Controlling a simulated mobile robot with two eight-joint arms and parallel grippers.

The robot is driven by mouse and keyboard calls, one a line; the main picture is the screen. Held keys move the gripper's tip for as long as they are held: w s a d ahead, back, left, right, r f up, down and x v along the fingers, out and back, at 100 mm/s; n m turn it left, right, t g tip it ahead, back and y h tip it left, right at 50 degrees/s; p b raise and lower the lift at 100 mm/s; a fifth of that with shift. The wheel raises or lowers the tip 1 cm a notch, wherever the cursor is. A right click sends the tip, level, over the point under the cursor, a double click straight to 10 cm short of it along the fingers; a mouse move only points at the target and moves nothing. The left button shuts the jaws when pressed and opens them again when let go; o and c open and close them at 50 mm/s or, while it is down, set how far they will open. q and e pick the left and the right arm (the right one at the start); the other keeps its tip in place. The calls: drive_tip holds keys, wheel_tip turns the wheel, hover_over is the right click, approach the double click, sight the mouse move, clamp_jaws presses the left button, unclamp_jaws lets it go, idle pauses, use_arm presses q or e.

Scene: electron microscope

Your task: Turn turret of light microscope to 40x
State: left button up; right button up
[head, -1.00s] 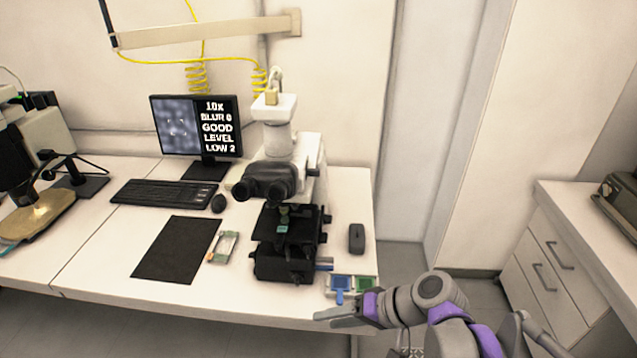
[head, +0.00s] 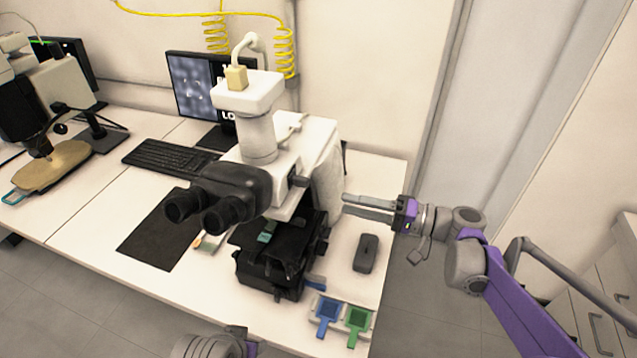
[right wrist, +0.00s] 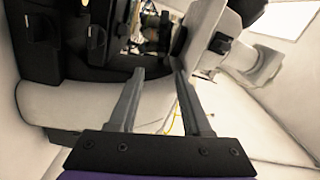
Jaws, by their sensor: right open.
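The light microscope (head: 258,140) stands on the bench, white with black eyepieces (head: 218,195) and a black stage (head: 272,245). Its turret is hidden behind the eyepieces and body in the head view. In the right wrist view, small dark parts (right wrist: 150,30) that look like the turret and its objectives show beyond the fingertips. My right gripper (head: 345,203) is open and empty, at the right side of the microscope, fingers pointing left toward it. In the right wrist view the gripper (right wrist: 159,75) has a clear gap between its fingers. Part of my other arm shows at the bottom edge, its fingers out of sight.
A dark handheld object (head: 366,253) lies right of the microscope. A holder with blue (head: 327,310) and green (head: 357,319) pieces is at the front right. A monitor (head: 192,85), keyboard (head: 170,158) and black mat (head: 160,235) are left. Bare bench lies behind the gripper.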

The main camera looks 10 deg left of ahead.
drive_tip(key=a, duration=0.3)
drive_tip(key=w+a, duration=0.1)
drive_tip(key=a, duration=0.7)
drive_tip(key=shift+w+r+p, duration=0.1)
drive_tip(key=shift+w+p, duration=0.25)
drive_tip(key=shift+d, duration=0.1)
clamp_jaws()
